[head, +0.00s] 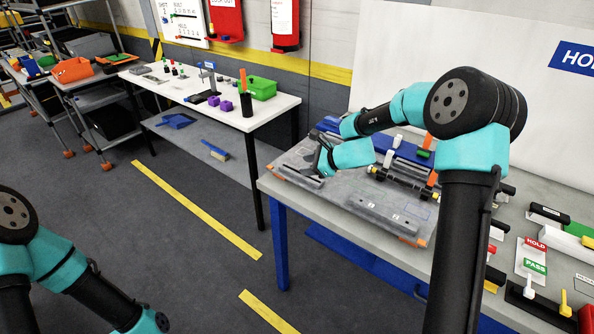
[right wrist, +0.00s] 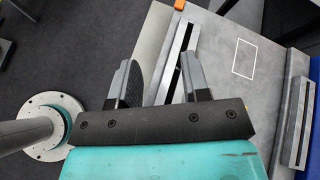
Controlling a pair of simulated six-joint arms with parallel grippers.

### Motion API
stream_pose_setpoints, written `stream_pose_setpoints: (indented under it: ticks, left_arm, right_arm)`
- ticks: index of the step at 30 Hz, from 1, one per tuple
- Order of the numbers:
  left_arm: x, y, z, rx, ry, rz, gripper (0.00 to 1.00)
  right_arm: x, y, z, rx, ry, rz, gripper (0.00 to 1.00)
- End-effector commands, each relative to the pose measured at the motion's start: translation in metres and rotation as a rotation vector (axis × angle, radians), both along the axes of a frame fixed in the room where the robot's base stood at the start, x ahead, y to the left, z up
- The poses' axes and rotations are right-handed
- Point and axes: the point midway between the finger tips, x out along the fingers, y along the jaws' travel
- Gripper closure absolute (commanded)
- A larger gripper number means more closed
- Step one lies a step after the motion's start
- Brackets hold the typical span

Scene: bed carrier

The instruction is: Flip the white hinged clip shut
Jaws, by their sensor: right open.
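A small white upright piece (head: 388,158) stands beside the dark bar on the grey board. It may be the hinged clip, but it is too small to tell its hinge or how far it is open. My right gripper (head: 318,168) is left of it, over the board's left end, close to a dark slotted rail (head: 297,178). In the right wrist view my right gripper (right wrist: 158,80) has its fingers apart with nothing held, and the slotted rail (right wrist: 174,58) lies below them. No white clip shows there. My left gripper is out of view.
The grey board (head: 345,190) has a dark bar (head: 404,184) across it and another grey slotted rail (head: 384,215) at its front. Hold and pass signs (head: 535,255) and loose parts fill the table's right side. A second white table (head: 180,85) stands apart at the left.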

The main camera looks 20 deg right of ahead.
Motion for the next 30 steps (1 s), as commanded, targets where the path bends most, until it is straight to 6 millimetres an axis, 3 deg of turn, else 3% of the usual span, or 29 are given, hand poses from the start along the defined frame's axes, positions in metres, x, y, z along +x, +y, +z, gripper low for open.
stream_pose_setpoints:
  ticks: [6,12,30]
  left_arm:
    - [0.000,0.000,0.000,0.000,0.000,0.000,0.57]
    - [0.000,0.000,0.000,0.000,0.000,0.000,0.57]
    - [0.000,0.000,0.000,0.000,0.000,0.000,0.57]
  right_arm:
    - [-0.003,0.037,-0.003,-0.049,-0.015,0.045,0.57]
    - [-0.005,0.054,-0.005,-0.076,-0.023,0.066,0.57]
    - [-0.005,0.052,-0.004,-0.073,-0.023,0.063,0.57]
